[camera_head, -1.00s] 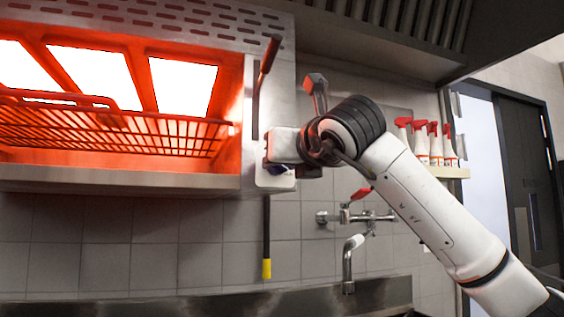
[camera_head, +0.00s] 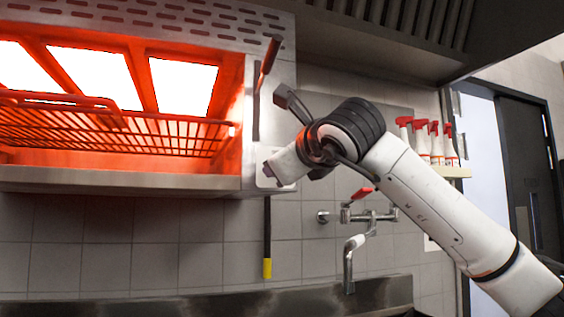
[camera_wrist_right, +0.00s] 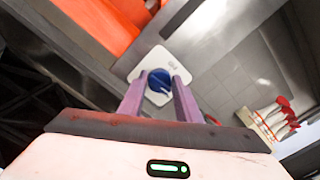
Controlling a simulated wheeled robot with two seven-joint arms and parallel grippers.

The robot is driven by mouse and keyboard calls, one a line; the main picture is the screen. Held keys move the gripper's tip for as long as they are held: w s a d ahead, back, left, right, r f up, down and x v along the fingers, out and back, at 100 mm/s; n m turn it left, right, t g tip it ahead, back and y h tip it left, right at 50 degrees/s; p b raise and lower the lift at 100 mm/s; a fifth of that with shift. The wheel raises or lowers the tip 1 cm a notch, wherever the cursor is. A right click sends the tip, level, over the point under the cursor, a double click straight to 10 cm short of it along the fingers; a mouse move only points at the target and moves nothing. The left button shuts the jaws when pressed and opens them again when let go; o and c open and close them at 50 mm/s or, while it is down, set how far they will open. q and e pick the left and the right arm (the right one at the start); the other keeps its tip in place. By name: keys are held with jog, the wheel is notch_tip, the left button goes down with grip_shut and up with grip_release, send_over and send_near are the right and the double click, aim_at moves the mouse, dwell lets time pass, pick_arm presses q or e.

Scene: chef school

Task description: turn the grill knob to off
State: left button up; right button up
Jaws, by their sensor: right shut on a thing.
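The grill (camera_head: 150,185) fills the left of the head view, with its heating panels glowing orange and white. Its knob is hidden behind my gripper in the head view. In the right wrist view the blue knob (camera_wrist_right: 158,81) sits on a white plate (camera_wrist_right: 172,56) beside the glowing grill. My right gripper (camera_wrist_right: 157,88) has its two fingers on either side of the knob and is shut on it. In the head view my right gripper (camera_head: 268,172) is tilted against the grill's right end. My left gripper is not in view.
A tap with a red lever (camera_head: 362,195) is on the tiled wall below my right arm. Several red-topped spray bottles (camera_head: 437,142) stand on a shelf at right. A dark rod with a yellow end (camera_head: 267,268) hangs below the grill's right end.

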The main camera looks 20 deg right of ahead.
pick_arm(q)
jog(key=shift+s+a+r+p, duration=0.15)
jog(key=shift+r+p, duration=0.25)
jog(key=shift+p, duration=0.3)
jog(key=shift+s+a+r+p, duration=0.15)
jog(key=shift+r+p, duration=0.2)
jog(key=shift+p, duration=0.3)
pick_arm(e)
jog(key=shift+a+f+n, duration=0.1)
jog(key=shift+f+n, duration=0.05)
jog(key=shift+n, duration=4)
jog(key=shift+f+n, duration=0.1)
jog(key=shift+n, duration=4.05)
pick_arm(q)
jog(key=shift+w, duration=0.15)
pick_arm(e)
jog(key=shift+f, duration=0.1)
jog(key=o, duration=0.9)
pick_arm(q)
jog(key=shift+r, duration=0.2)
pick_arm(e)
jog(key=shift+o, duration=0.6)
jog(key=shift+s, duration=0.1)
pick_arm(q)
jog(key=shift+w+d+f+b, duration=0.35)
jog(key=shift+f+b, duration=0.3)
jog(key=shift+b, duration=0.6)
pick_arm(e)
jog(key=s, duration=1)
jog(key=shift+d, duration=0.2)
